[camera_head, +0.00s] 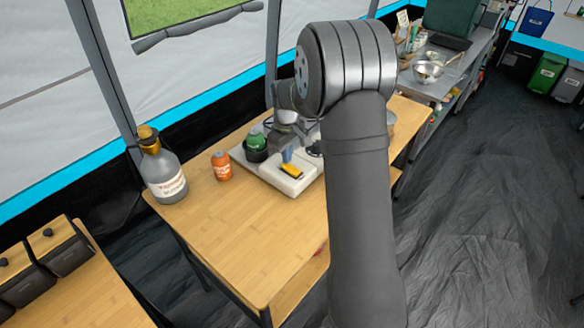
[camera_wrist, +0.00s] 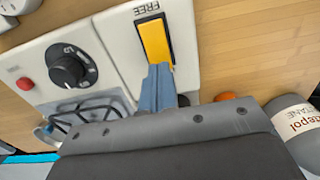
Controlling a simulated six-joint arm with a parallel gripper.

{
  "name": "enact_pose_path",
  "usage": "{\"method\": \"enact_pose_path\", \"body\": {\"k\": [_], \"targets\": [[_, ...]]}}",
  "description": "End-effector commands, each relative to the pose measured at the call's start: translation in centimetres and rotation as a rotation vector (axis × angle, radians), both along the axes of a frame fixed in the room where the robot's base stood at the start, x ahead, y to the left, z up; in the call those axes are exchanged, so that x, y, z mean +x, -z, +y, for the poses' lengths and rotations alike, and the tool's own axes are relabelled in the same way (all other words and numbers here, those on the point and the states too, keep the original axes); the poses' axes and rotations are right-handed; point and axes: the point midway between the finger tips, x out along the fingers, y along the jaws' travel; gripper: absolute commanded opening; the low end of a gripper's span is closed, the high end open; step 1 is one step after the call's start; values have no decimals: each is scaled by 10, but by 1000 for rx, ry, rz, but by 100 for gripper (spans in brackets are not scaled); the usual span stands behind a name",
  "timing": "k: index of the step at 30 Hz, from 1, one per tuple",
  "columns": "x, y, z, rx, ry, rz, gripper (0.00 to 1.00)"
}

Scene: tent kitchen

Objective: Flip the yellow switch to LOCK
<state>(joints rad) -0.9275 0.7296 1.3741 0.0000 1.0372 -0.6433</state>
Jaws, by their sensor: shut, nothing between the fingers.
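The yellow switch (camera_wrist: 156,40) is a rocker in a black frame on a white panel (camera_wrist: 186,30). The word FREE is printed at its top end in the wrist view. No LOCK label is visible; the lower end of the switch is hidden behind my gripper. My gripper (camera_wrist: 159,70) has blue fingers, shut and empty, with the tips over or against the switch's lower end; I cannot tell if they touch. In the head view the yellow switch (camera_head: 291,171) lies just below my gripper (camera_head: 288,158).
A black knob (camera_wrist: 72,70), a red button (camera_wrist: 25,83) and a wire grate (camera_wrist: 95,112) are beside the switch. An orange bottle (camera_head: 221,167), a grey bottle (camera_head: 166,175) and a green canister (camera_head: 256,143) stand to the left. The wooden table (camera_head: 235,230) is clear in front.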

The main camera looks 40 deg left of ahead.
Motion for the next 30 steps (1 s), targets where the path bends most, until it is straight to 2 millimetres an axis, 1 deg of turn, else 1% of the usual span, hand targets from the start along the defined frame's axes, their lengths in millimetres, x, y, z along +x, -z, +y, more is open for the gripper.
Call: {"method": "enact_pose_path", "body": {"k": [30], "targets": [[0, 16, 0, -1, 0, 1, 0]]}}
